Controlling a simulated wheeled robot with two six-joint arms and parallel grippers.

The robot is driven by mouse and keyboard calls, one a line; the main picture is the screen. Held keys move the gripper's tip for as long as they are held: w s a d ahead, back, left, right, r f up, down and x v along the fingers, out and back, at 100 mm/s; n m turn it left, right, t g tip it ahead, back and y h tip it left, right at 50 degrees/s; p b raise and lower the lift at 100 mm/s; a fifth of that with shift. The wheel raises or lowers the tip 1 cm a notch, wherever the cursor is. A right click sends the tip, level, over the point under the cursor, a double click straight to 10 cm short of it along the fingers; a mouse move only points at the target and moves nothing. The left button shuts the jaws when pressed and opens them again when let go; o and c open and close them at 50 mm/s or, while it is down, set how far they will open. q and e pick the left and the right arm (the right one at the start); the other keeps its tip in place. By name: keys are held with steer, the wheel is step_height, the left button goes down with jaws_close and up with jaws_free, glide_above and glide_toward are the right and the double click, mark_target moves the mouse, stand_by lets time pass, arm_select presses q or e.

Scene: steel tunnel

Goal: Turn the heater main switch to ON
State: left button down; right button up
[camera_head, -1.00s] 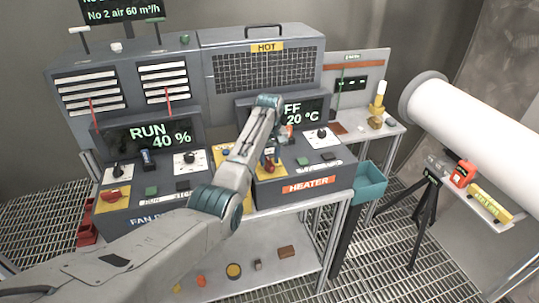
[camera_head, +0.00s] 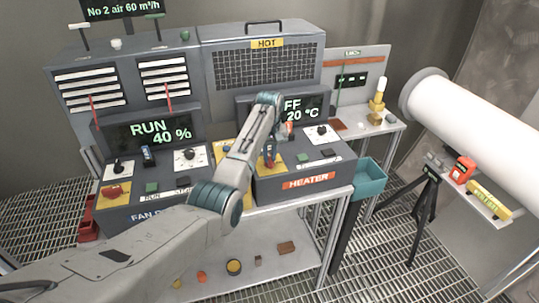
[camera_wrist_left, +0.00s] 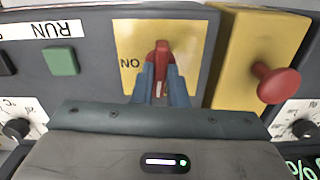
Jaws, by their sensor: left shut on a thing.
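The heater main switch is a red handle (camera_wrist_left: 162,52) on a yellow plate (camera_wrist_left: 128,32) in the left wrist view, which shows the panel upside down. The word ON stands beside the handle. My left gripper (camera_wrist_left: 161,80) has its blue fingers on both sides of the red handle, shut on it. In the head view my left gripper (camera_head: 269,156) is at the heater box (camera_head: 340,168), and my arm hides part of it. The heater display (camera_head: 304,108) reads "FF" and "20 °C", its left part hidden by my arm. My right gripper is not in view.
A red mushroom button (camera_wrist_left: 275,82) on a yellow box (camera_wrist_left: 232,50) stands close beside the switch plate. A green button (camera_wrist_left: 61,61) is on the other side. The fan box display (camera_head: 150,132) reads RUN 40 %.

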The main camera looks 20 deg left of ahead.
arm_select(q)
steer(key=m, duration=1.3)
steer(key=shift+m, duration=1.9)
steer(key=shift+r, duration=0.1)
steer(key=c, duration=1.4)
jaws_free()
steer(key=shift+c, duration=0.2)
